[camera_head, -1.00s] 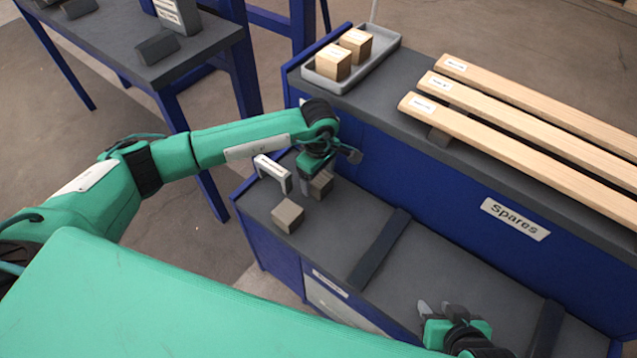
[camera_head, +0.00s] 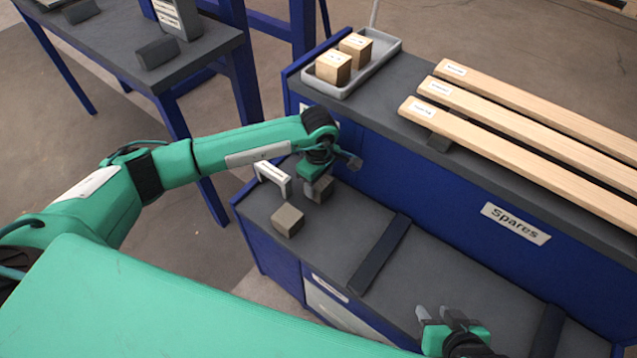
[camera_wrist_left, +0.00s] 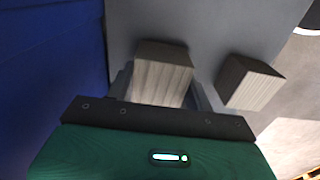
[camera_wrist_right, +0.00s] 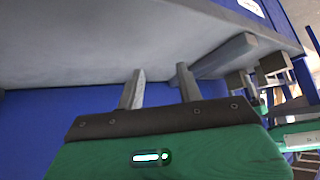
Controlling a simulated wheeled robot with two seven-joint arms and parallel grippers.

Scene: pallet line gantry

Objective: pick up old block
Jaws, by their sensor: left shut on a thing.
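Two weathered grey-brown blocks stand on the lower bench at the left end. My left gripper (camera_head: 316,188) points down at the far old block (camera_head: 324,190), and its fingers are shut on it. In the left wrist view this block (camera_wrist_left: 161,78) sits between the two fingers. I cannot tell whether it is clear of the bench top. The other old block (camera_head: 288,219) stands apart, nearer the front edge; it also shows in the left wrist view (camera_wrist_left: 248,84). My right gripper (camera_wrist_right: 160,84) is open and empty over the lower bench.
A white bracket-shaped piece (camera_head: 272,178) stands beside the left gripper. A grey tray (camera_head: 382,66) with two fresh wooden blocks (camera_head: 334,67) is on the upper shelf, alongside three labelled planks (camera_head: 520,125). A dark bar (camera_head: 380,252) crosses the lower bench.

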